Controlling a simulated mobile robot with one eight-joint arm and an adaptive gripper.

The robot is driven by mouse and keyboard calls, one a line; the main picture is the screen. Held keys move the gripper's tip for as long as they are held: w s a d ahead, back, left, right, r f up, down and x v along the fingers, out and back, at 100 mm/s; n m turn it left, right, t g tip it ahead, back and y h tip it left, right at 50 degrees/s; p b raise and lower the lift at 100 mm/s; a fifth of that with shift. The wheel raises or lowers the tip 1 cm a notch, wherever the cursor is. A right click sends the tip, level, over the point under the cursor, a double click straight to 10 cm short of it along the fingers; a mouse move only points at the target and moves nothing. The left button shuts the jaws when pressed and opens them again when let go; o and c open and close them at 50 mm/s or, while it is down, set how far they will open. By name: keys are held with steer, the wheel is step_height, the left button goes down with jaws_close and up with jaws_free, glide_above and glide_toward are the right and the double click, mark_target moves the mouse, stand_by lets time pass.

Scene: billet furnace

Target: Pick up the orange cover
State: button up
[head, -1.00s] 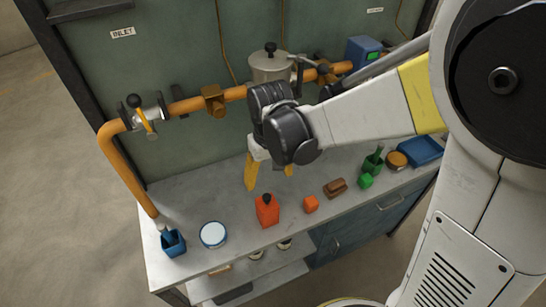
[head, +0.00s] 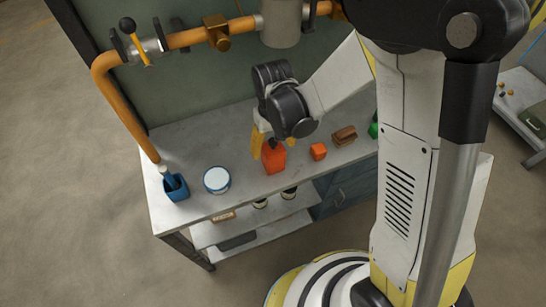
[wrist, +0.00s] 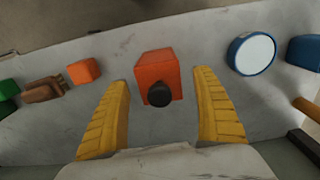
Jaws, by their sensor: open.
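The orange cover (head: 273,158) is a box-like block with a black knob on top, standing on the grey workbench (head: 220,205). It also shows in the wrist view (wrist: 155,70), between my two yellow fingers and slightly beyond their tips, with its black knob (wrist: 160,94) facing the camera. My gripper (head: 273,150) is open above the cover, with one finger at its left side and the other partly seen at its right. In the wrist view the open gripper (wrist: 162,75) has a gap on both sides of the cover, and nothing is held.
A small orange cube (head: 318,152) and a brown block (head: 344,136) lie right of the cover. A white-topped round tin (head: 217,180) and a blue holder (head: 175,188) stand left. The orange pipe (head: 110,105) runs along the back wall. Bench space in front is clear.

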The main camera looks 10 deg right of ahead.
steer(key=shift+f, duration=0.3)
steer(key=shift+r, duration=0.1)
steer(key=shift+c, duration=0.2)
steer(key=c, duration=1.3)
steer(key=shift+c, duration=0.2)
